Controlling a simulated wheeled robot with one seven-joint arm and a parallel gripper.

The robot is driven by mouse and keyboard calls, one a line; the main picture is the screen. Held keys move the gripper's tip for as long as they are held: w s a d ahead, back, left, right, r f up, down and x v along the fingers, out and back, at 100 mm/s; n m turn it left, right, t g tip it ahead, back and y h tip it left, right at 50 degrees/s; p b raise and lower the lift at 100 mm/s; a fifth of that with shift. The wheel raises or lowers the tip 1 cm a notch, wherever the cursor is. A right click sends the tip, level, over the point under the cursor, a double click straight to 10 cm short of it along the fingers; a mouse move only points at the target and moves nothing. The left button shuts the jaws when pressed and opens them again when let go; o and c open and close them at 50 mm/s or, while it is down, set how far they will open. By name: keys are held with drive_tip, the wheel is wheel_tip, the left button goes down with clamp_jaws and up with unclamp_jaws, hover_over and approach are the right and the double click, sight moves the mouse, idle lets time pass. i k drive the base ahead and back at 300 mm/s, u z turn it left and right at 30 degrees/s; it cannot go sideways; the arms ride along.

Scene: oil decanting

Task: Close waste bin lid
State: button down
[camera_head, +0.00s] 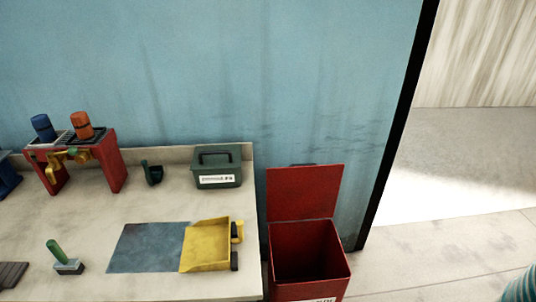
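The red waste bin (338,276) stands on the floor just right of the workbench, at the bottom of the head view. Its red lid (305,191) is open, raised upright at the bin's back edge, near the blue wall. The bin's dark inside shows and I see nothing in it. A white label shows in part on its front at the picture's lower edge. My gripper is not in view.
The workbench (98,229) holds a yellow dustpan (207,246), a grey mat (150,247), a green box (217,172), a green-handled brush (65,258) and a red stand (112,160) with blue and orange containers. Open floor (440,245) lies right of the bin. A striped teal object shows lower right.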

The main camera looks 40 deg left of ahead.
sight(309, 190)
drive_tip(key=u, duration=0.95)
drive_tip(key=i, duration=0.8)
drive_tip(key=u, duration=0.95)
